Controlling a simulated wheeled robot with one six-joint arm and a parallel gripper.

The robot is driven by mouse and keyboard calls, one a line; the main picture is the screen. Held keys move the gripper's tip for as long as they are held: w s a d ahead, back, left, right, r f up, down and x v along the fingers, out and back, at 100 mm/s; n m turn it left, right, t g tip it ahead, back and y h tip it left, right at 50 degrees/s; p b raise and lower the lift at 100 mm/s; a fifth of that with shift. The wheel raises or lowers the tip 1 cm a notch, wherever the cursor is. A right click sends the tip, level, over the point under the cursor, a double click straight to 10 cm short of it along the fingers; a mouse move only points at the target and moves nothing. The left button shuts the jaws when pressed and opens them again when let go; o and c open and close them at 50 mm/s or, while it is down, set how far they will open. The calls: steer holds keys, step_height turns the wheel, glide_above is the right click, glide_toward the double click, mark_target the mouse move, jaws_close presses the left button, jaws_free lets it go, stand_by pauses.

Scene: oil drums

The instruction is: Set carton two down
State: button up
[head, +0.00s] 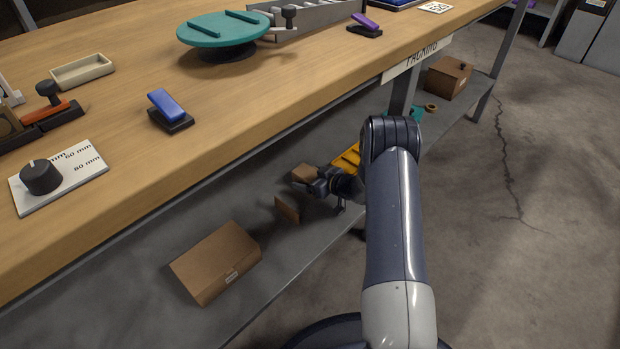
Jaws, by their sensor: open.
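My gripper (319,189) is open, low over the grey shelf under the workbench. A small brown carton (304,173) is right at its far side; I cannot tell whether they touch. Another small brown piece, a carton or a flap (287,209), stands tilted just left of the gripper, apart from it. A larger brown carton (210,265) with a small label lies nearer on the shelf. A further brown carton (448,78) sits at the shelf's far end. I cannot read which one is carton two.
The lower shelf (300,245) runs under the wooden bench top (250,110), whose edge overhangs it. A yellow item (346,158) lies behind my gripper. A tape roll (431,108) is farther along. A bench leg (402,95) stands near my arm. Bare shelf lies around the larger carton.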

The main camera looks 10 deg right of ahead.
mark_target(310, 174)
steer(key=p+v, duration=0.4)
steer(key=v, duration=0.8)
steer(key=shift+d, duration=0.1)
steer(key=shift+f, duration=0.1)
steer(key=b+x, duration=0.4)
steer(key=x, duration=0.8)
steer(key=shift+s, duration=0.15)
step_height(310, 174, up, 4)
steer(key=shift+f+p, duration=0.2)
steer(key=shift+p, duration=0.55)
steer(key=shift+r, duration=0.5)
steer(key=shift+f, duration=0.1)
